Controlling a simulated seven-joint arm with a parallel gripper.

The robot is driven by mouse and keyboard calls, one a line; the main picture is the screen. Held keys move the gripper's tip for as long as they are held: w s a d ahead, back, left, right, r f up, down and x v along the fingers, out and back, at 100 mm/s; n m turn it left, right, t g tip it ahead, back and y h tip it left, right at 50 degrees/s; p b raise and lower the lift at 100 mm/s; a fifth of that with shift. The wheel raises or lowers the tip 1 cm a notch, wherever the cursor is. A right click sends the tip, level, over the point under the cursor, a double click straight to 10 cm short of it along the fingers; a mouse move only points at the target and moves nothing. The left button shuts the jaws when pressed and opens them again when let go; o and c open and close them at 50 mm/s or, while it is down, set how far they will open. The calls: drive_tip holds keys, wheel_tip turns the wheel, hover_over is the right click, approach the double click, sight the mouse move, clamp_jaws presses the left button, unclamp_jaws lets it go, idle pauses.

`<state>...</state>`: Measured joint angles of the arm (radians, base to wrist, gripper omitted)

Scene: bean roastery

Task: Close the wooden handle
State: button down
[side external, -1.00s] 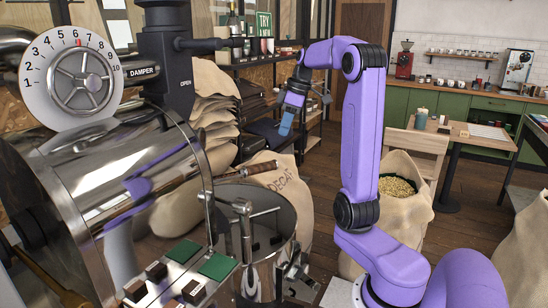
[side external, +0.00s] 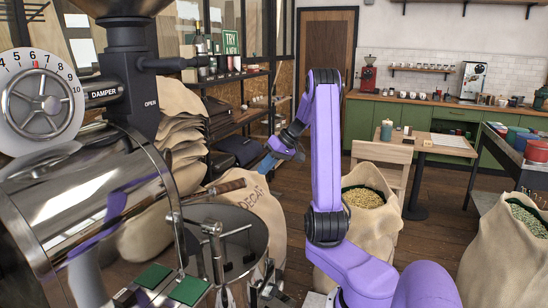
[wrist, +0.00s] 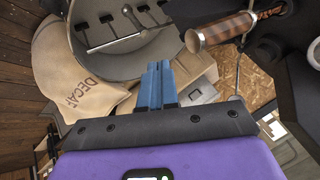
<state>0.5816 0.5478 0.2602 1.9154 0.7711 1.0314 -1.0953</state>
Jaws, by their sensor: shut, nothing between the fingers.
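The wooden handle (side external: 227,187) sticks out from the front of the steel roaster (side external: 95,195), above the round cooling bin, tilted up towards its free end. In the wrist view the wooden handle (wrist: 230,28) shows at the upper right with a metal end cap. My gripper (side external: 263,166) has blue fingers pointing down and is to the right of the handle's free end, apart from it. In the wrist view my gripper (wrist: 158,64) has its fingers together and empty, left of and below the handle's end, with a gap between them.
The cooling bin (side external: 250,220) with metal stirring arms is below the handle. A DECAF sack (side external: 265,205) stands behind it, close below my gripper. Stacked sacks (side external: 183,130) and a dark shelf (side external: 240,85) are behind. An open bean sack (side external: 365,230) stands beside my arm.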

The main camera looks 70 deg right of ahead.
sight(231, 182)
drive_tip(key=shift+w+a+f, duration=0.35)
drive_tip(key=shift+w+a, duration=0.45)
drive_tip(key=shift+a, duration=0.1)
drive_tip(key=shift+w+a+f, duration=0.3)
drive_tip(key=shift+w+a, duration=0.45)
drive_tip(key=shift+a, duration=0.15)
drive_tip(key=w+a, duration=0.2)
drive_tip(key=a, duration=0.1)
drive_tip(key=w+a, duration=0.2)
drive_tip(key=a, duration=0.1)
drive_tip(key=w+a, duration=0.2)
drive_tip(key=a, duration=0.1)
drive_tip(key=shift+w+a, duration=0.1)
drive_tip(key=shift+a, duration=0.25)
drive_tip(key=s+d, duration=0.2)
drive_tip(key=d, duration=0.1)
drive_tip(key=shift+s+d, duration=0.1)
drive_tip(key=shift+d, duration=0.15)
drive_tip(key=v, duration=1)
drive_tip(key=shift+s+d, duration=0.15)
drive_tip(key=shift+d, duration=0.1)
drive_tip(key=c, duration=1.8)
unclamp_jaws()
